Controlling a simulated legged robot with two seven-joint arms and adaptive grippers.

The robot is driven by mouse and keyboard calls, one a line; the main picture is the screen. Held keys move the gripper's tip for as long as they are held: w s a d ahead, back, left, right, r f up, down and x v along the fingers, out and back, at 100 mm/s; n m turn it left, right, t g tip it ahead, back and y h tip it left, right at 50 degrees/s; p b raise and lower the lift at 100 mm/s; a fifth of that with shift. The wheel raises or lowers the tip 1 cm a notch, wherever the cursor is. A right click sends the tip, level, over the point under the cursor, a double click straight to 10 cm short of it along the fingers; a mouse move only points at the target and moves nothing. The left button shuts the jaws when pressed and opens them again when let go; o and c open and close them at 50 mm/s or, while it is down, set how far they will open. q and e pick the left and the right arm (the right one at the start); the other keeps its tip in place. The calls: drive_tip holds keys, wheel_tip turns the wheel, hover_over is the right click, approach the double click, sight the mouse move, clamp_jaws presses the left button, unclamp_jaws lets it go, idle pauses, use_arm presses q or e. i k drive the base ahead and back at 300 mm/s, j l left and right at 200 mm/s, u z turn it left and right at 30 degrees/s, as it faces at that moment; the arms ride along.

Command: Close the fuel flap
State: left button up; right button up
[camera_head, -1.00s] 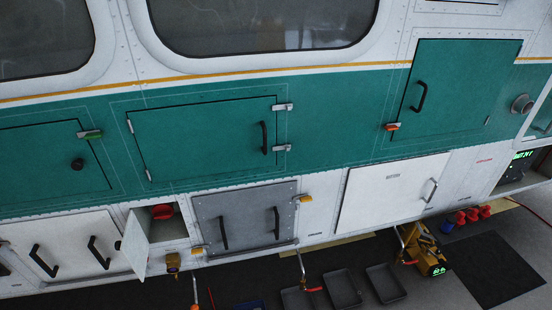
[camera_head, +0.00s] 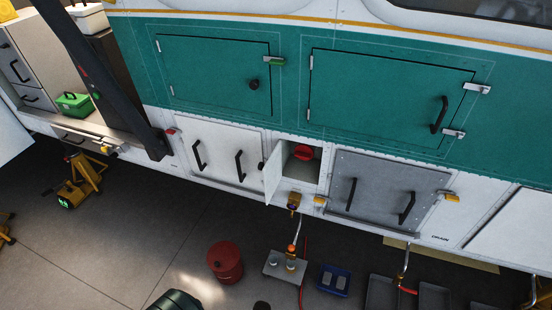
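The fuel flap (camera_head: 273,174) is a small white door on the lower white band of the helicopter's side, near the picture's middle. It stands open, swung out to the left of its square recess. Inside the recess is a red round cap (camera_head: 304,152). The flap's inner face and edge are partly in shadow. Neither of my grippers shows in the head view, and nothing touches the flap.
A grey panel with two black handles (camera_head: 386,188) is right of the recess; a white two-handled panel (camera_head: 222,155) is left. Below stand a red drum (camera_head: 225,262), a grey tray with fittings (camera_head: 286,267) and a blue tray (camera_head: 334,281).

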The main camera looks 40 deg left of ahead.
sight(271, 171)
drive_tip(key=j, duration=0.65)
drive_tip(key=k+j, duration=0.15)
drive_tip(key=j, duration=1.1)
